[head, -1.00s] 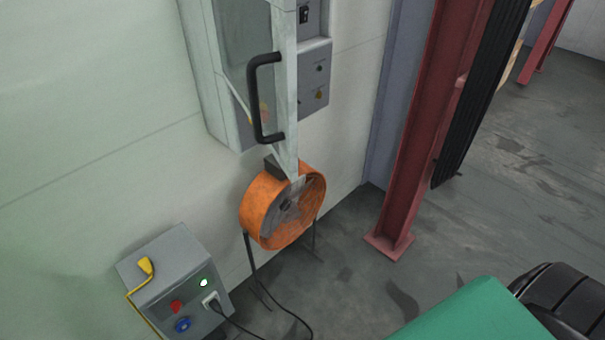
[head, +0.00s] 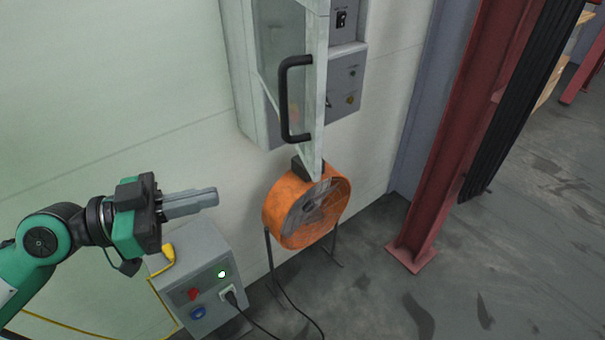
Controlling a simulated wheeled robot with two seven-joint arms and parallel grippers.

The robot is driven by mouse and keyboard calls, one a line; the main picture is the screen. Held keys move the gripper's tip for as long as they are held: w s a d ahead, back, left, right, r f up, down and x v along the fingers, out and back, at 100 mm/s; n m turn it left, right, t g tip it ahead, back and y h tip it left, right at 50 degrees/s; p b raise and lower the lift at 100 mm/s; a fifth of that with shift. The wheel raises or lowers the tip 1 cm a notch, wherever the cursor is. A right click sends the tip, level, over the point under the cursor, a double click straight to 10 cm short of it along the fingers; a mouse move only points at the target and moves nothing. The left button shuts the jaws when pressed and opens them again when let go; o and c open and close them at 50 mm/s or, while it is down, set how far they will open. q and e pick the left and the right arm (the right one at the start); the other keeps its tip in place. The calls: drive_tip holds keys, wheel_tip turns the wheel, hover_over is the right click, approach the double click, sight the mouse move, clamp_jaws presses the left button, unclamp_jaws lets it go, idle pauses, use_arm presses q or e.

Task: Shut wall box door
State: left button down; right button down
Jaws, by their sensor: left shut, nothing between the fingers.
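The wall box (head: 246,75) is a grey cabinet on the pale wall at the top middle of the head view. Its door (head: 318,110) has a pale frame, a clear pane and a black bar handle (head: 285,100). The door stands open, swung out from the box toward me, and switches show to its right. My left gripper (head: 214,197) is at the lower left, below and left of the handle and well apart from the door. Its fingers are together, empty, and point right. My right gripper is not in view.
An orange drum fan (head: 290,212) on thin legs stands below the door. A grey socket box (head: 200,262) with a plugged cable is behind and below my left gripper. A red steel column (head: 440,150) rises at right. The floor between fan and column is clear.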

sight(311, 173)
use_arm(q)
drive_tip(key=p+x, duration=0.5)
drive_tip(key=x, duration=0.1)
drive_tip(key=p+x, duration=0.5)
drive_tip(key=x, duration=0.1)
drive_tip(key=shift+w+d+r, duration=0.15)
drive_tip(key=shift+d+r, duration=0.05)
drive_tip(key=shift+d, duration=0.05)
drive_tip(key=shift+w+d+f+p, duration=0.1)
drive_tip(key=shift+w+d+p, duration=0.05)
drive_tip(key=shift+d+p, duration=0.25)
drive_tip(key=shift+d+f, duration=0.1)
drive_tip(key=shift+d, duration=0.05)
